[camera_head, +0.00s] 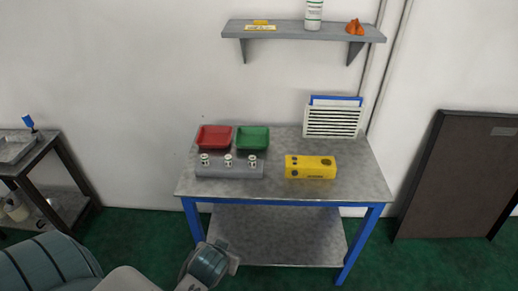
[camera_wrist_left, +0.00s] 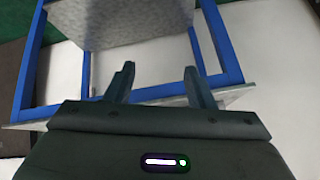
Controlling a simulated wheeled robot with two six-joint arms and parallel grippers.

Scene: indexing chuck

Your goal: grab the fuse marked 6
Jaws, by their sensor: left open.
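Three small white fuses stand upright in a row on a grey block (camera_head: 230,171) on the workbench: a left one (camera_head: 204,160), a middle one (camera_head: 228,161) and a right one (camera_head: 252,161). Their markings are too small to read, so I cannot tell which is marked 6. My left gripper (camera_head: 235,262) is low in front of the bench, below and apart from the fuses. In the left wrist view my left gripper (camera_wrist_left: 160,84) has its two fingers apart with nothing between them. No fuse shows there. My right gripper is not in view.
A red tray (camera_head: 214,137) and a green tray (camera_head: 252,138) sit behind the block. A yellow box (camera_head: 311,167) with dark holes stands to its right. The blue-framed workbench (camera_head: 350,185) has free room at its right front. A grey shelf (camera_head: 290,33) hangs above.

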